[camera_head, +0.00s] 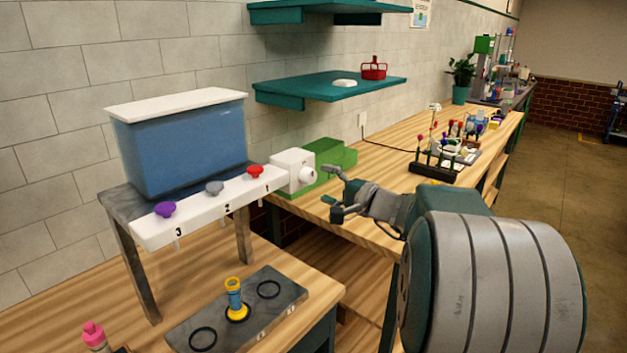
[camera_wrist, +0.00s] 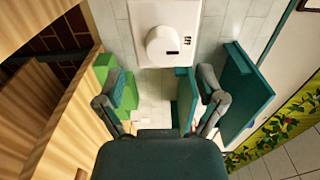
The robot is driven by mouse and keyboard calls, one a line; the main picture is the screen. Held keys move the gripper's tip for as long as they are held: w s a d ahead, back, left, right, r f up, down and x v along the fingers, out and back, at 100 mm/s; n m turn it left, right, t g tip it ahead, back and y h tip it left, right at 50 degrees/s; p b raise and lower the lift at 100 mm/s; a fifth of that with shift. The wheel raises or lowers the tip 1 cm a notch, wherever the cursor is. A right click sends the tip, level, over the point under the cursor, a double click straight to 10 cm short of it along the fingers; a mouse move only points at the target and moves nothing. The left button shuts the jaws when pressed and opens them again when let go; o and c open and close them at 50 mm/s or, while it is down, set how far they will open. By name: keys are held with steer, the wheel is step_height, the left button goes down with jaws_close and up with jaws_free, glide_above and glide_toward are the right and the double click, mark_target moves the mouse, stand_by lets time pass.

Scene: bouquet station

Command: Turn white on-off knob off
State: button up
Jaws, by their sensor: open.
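The white on-off knob (camera_head: 306,174) sticks out from the front of a white box (camera_head: 288,160) at the right end of the dispenser's strip. In the wrist view the round knob (camera_wrist: 162,46) with a small dark mark shows on the white box face (camera_wrist: 188,12), beyond the fingers. My gripper (camera_head: 333,190) is open and empty, just right of the knob and apart from it in the head view. Its two fingers (camera_wrist: 157,82) spread either side below the knob in the wrist view.
A blue tank (camera_head: 180,150) stands on a grey stand left of the box, with purple, grey and red numbered knobs along the white strip (camera_head: 210,205). A green box (camera_head: 335,155) sits behind. Teal shelves (camera_head: 325,88) hang above. A holder (camera_head: 235,315) with a blue-yellow piece lies below.

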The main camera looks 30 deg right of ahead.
steer(key=v, duration=0.7)
steer(key=shift+s, duration=0.25)
steer(key=s+a+f+n+g+y, duration=0.1)
steer(key=s+a+f+n+g, duration=0.15)
steer(key=a, duration=0.45)
steer(key=s+a+f+n+g, duration=0.1)
steer(key=a+f+n+g, duration=0.1)
steer(key=a+g, duration=0.35)
steer(key=s+a+f+n+g+y, duration=0.1)
steer(key=s+a+f+n, duration=0.1)
steer(key=a, duration=0.7)
steer(key=s+a+f+n+g+h, duration=0.1)
steer(key=s+f+n+h, duration=0.1)
steer(key=s, duration=0.4)
steer(key=s+a+f+n+g+h, duration=0.1)
steer(key=s+a+f+n+h, duration=0.1)
steer(key=s+n+h, duration=0.3)
steer(key=shift+s+n+g+h, duration=0.3)
steer(key=shift+s+n, duration=0.05)
steer(key=shift+s, duration=0.15)
